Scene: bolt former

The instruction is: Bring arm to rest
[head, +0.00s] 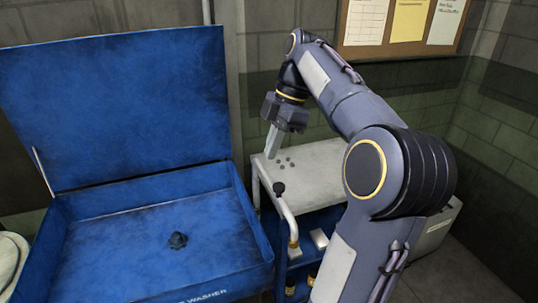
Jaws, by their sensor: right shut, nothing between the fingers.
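My right arm rises from the lower right, bends at the elbow and folds back toward the left. My right gripper (272,140) hangs at the end of it, pointing down over the near left part of a light grey cart top. Its fingers are together with nothing between them. It is clear of the blue washer's side wall, a little to the right of it. My left gripper is not in view.
The cart (325,160) has several dark spots on top and a bent pipe-like handle (288,215) in front. A notice board (400,25) hangs behind.

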